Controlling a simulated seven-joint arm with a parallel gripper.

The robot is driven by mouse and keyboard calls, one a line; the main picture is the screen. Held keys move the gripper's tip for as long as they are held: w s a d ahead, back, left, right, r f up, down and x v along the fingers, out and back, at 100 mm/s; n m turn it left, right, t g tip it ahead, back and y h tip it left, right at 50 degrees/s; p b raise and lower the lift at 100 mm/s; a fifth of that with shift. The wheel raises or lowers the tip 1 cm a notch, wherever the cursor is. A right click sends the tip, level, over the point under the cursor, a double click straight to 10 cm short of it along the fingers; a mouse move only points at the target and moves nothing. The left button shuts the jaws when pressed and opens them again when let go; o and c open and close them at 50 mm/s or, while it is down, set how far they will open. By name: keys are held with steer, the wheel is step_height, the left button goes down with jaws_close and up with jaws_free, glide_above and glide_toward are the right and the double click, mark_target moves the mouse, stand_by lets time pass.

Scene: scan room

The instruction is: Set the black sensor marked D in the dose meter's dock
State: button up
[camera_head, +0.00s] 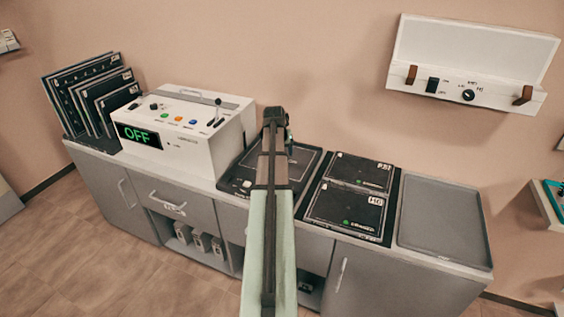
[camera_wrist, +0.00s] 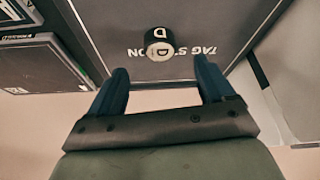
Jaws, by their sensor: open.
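The sensor marked D (camera_wrist: 158,44) is a small round piece with a dark band and a pale band, each showing a D. In the wrist view it sits on a dark panel lettered TAG STATION (camera_wrist: 110,28), seen upside down. My gripper (camera_wrist: 160,67) is open, its two blue fingers apart, with the sensor just beyond the fingertips and nothing between them. In the head view the dark panel (camera_head: 312,163) lies on the counter, and my arm hides the sensor. I cannot tell which item is the dose meter or where its dock is.
A white console (camera_head: 190,152) reading OFF stands left of the panel, with upright dark plates (camera_head: 90,92) beyond it. Right of the panel are two dark cassettes (camera_head: 345,212) in a tray and an empty grey tray (camera_head: 440,215). A white switch unit (camera_head: 450,95) hangs on the wall.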

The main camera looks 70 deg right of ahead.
steer(key=shift+x, duration=3.65)
steer(key=shift+d+r, duration=0.1)
steer(key=shift+c, duration=0.2)
steer(key=c, duration=1.2)
steer(key=shift+c, duration=0.3)
steer(key=shift+r, duration=0.15)
step_height(320, 180, up, 10)
